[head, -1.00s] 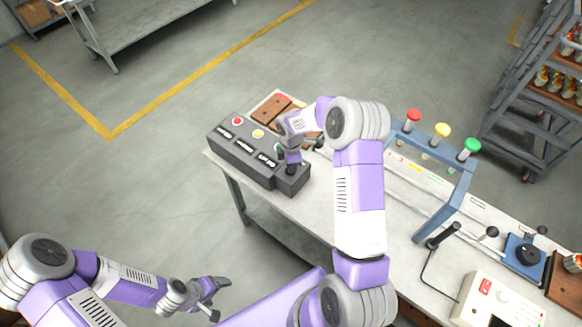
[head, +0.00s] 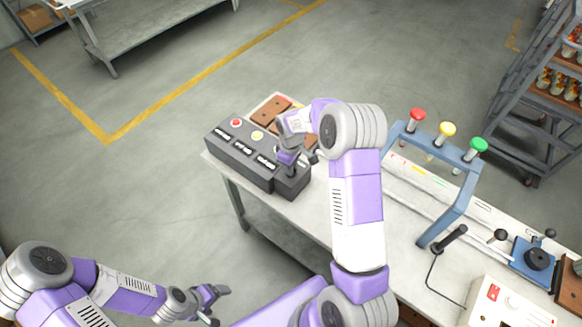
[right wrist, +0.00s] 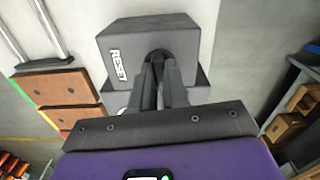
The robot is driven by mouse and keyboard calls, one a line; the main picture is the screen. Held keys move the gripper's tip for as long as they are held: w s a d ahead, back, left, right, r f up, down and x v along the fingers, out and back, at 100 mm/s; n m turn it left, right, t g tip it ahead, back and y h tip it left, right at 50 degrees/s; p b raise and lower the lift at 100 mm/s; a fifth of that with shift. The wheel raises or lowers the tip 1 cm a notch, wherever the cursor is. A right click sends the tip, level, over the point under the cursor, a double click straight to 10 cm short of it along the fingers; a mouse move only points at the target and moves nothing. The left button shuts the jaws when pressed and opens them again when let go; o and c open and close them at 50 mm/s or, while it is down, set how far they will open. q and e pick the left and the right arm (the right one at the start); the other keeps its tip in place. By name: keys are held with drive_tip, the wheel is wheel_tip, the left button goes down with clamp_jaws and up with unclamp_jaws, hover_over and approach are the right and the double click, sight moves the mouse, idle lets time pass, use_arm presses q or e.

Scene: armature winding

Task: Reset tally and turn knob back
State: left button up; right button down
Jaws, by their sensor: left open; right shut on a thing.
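A dark grey control box (head: 238,158) stands at the left end of the bench, with a red button (head: 235,123), a yellow button (head: 257,135) and several white labels on it. Its lower right block carries the RESET label, which reads clearly in the right wrist view (right wrist: 117,65). My right gripper (head: 290,170) points down at this block. In the right wrist view its fingers (right wrist: 160,68) are close together on a dark knob at the block, mostly hidden between them. My left gripper (head: 218,302) is open and empty, low at the left, away from the bench.
A blue frame (head: 455,205) with red, yellow and green lamps stands on the bench to the right. A cream box (head: 492,305) and a blue fixture (head: 535,257) are further right. Brown wooden blocks (head: 270,110) lie behind the control box. Open floor lies left.

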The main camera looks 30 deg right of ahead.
drive_tip(key=shift+m, duration=0.3)
drive_tip(key=c, duration=1.1)
unclamp_jaws()
drive_tip(key=shift+c, duration=0.2)
drive_tip(key=shift+r, duration=0.1)
wheel_tip(320, 180, up, 7)
drive_tip(key=shift+r, duration=0.2)
